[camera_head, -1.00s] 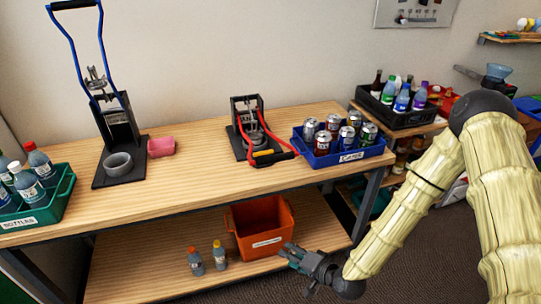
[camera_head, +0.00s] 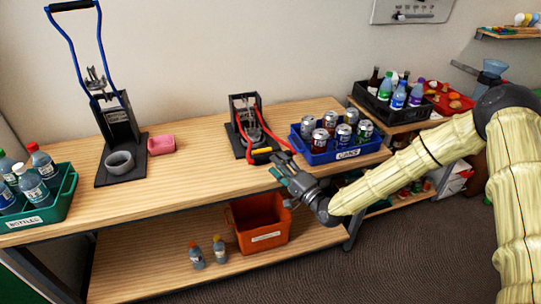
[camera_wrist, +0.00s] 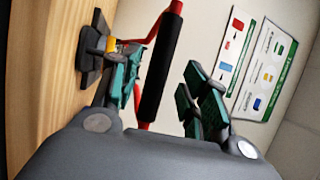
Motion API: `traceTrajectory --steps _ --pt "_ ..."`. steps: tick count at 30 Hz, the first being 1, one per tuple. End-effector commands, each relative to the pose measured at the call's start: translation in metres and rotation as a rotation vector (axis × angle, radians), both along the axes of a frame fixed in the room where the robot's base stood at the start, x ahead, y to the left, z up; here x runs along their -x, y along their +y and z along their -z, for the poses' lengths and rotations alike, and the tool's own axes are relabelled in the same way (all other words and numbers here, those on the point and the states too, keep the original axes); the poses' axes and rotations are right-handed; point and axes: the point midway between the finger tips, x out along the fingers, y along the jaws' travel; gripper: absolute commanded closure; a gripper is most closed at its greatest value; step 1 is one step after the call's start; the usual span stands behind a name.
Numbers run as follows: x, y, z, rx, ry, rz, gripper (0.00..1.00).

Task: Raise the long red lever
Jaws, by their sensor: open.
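The long red lever (camera_head: 277,135) belongs to the small black press (camera_head: 245,125) on the table, and it is lowered toward the table's front. In the wrist view, its black grip (camera_wrist: 163,65) runs between red side arms, one of them visible at the top (camera_wrist: 150,30). My gripper (camera_head: 282,168) is open at the table's front edge, right by the lever's end. In the wrist view, the teal fingers of my gripper (camera_wrist: 160,80) stand on either side of the black grip, not closed on it. The grip's end is partly hidden in the head view.
A blue crate of cans (camera_head: 338,155) stands close to the right of the lever. An orange bin (camera_head: 260,225) sits on the lower shelf.

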Motion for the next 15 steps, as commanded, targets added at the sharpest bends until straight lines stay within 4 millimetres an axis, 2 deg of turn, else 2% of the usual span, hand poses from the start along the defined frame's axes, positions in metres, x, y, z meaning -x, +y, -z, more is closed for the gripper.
traceTrajectory --steps 7,15 --pt "-0.024 0.021 -0.006 0.002 -0.001 0.0 0.55" --pt "-0.032 0.028 -0.007 0.001 0.002 0.0 0.55"
